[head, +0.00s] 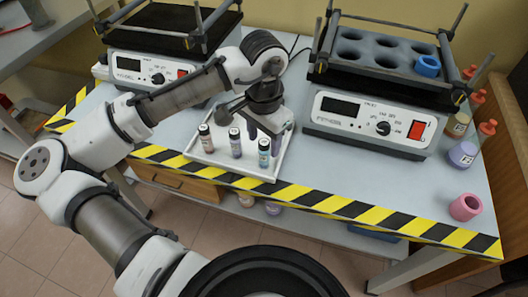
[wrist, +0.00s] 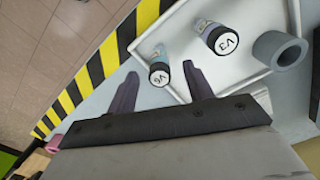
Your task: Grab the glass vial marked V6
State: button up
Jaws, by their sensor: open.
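The vial marked V6 (wrist: 160,70) stands in a shallow white tray (head: 202,158), with a black cap and a teal label. In the head view it is the rightmost vial (head: 264,153) of three. My gripper (wrist: 160,90) is open above it and points down. In the wrist view the V6 cap shows between and just beyond the two dark fingers, and I see no contact. The vial marked V3 (wrist: 216,38), with a bluish-purple label, stands close by, beyond the right finger; it is the middle vial (head: 236,144) in the head view.
A third vial (head: 206,139) stands left in the tray, and a grey ring (wrist: 279,50) is near V3. Two machines, one at left (head: 150,72) and one at right (head: 370,124), flank the tray. A pink ring (head: 465,207) lies at right. Striped tape (head: 330,203) marks the table's front edge.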

jog(key=shift+f, duration=0.8)
jog(key=shift+c, duration=0.4)
jog(key=c, duration=1)
